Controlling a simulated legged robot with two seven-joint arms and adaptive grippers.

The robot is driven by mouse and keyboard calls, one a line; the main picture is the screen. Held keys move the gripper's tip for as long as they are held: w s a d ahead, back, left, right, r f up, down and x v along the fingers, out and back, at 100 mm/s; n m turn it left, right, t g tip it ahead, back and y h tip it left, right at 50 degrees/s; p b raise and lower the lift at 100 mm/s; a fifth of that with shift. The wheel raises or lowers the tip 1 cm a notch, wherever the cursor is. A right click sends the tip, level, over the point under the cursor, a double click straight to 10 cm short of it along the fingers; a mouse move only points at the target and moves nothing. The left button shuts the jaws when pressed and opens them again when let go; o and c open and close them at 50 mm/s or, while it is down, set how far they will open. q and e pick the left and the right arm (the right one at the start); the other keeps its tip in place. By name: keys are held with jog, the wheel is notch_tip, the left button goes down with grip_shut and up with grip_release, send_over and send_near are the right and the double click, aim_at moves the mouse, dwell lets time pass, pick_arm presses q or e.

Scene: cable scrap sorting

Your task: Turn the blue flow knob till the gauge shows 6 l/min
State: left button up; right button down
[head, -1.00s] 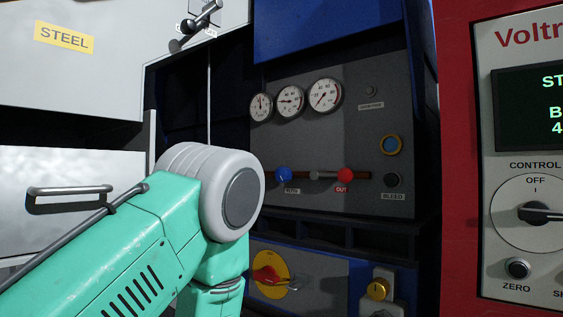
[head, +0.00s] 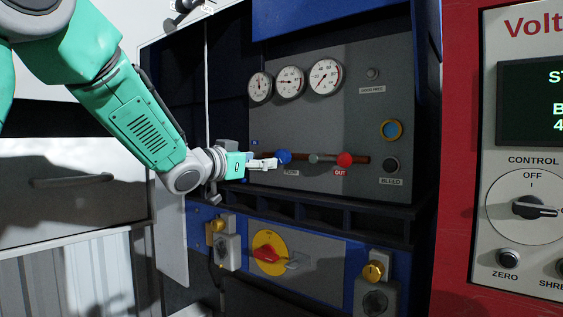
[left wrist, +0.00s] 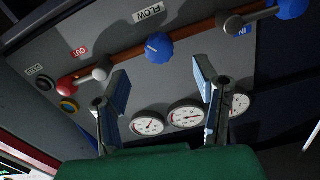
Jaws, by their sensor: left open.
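The blue flow knob (head: 284,156) sits on the copper-coloured pipe of the grey panel. In the left wrist view the knob (left wrist: 158,47) is a fluted blue disc beside the FLOW label (left wrist: 147,15). My left gripper (head: 272,163) is close to the knob in the head view. In the wrist view its fingers (left wrist: 160,80) are open and empty, with the knob ahead of the gap between them. Three round gauges (head: 290,82) are above the pipe; their readings are too small to tell. My right gripper is not in view.
A red valve handle (head: 345,159) marked OUT is on the same pipe. In the wrist view a blue valve handle (left wrist: 291,8) marked IN is at the pipe's other end. Below are a red-and-yellow switch (head: 267,253) and a ledge (head: 320,205). A red cabinet (head: 459,150) is right.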

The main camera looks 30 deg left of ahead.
aim_at(279, 158)
pick_arm(q)
jog(key=w, duration=0.8)
jog(key=shift+w+d+p, duration=0.3)
jog(key=shift+w+d, duration=0.1)
jog(key=shift+r, duration=0.1)
jog(key=c, duration=1.2)
